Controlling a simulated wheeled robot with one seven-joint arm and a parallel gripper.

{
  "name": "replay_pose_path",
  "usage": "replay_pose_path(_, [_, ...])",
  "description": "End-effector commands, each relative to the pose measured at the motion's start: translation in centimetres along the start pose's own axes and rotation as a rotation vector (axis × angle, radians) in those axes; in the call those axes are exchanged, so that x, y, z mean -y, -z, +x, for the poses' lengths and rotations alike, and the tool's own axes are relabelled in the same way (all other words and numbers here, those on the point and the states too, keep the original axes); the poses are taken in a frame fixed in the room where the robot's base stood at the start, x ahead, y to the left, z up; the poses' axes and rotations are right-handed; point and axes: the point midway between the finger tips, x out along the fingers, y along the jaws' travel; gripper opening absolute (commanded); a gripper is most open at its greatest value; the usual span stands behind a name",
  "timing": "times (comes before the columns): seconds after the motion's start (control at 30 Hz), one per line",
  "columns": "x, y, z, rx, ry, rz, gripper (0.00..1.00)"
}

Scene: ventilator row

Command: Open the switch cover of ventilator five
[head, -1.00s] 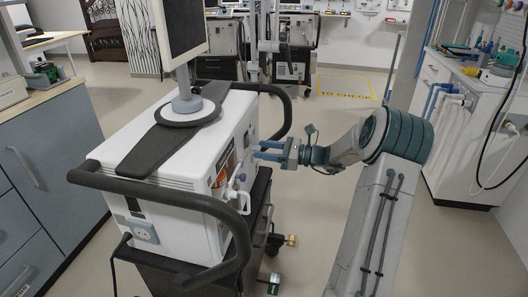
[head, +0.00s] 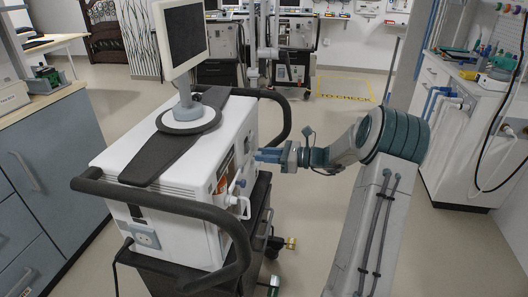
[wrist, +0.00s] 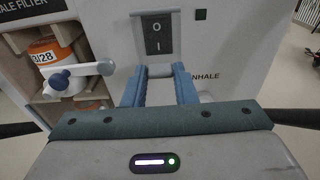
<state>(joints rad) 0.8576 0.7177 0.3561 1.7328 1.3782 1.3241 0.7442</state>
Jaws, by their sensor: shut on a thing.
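The ventilator (head: 185,236) is a white box on a dark cart, with a black handle rail and a screen on top. In the wrist view its side panel (wrist: 222,55) carries a black rocker switch (wrist: 157,35) marked O and I, framed in grey. A small grey tab (wrist: 160,70) sticks out below the switch. My gripper (wrist: 160,74) has its blue fingers on both sides of that tab, shut on it. In the head view my gripper (head: 259,155) reaches the ventilator's right side. No number for the ventilator is readable.
Left of the switch, an open recess holds an orange-and-white filter (wrist: 58,58) and a blue-grey valve knob (wrist: 60,80). A blue drawer cabinet (head: 45,165) stands at left and a white bench (head: 455,155) at right.

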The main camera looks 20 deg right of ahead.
Motion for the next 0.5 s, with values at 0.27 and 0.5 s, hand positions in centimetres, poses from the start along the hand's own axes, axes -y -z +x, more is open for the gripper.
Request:
replay_pose_path(0.27, [0.0,-1.9,-1.1,-0.192,0.001,-0.001,0.02])
replay_pose_path(0.5, [0.0,-3.0,-2.0,-0.39,0.0,0.0,0.02])
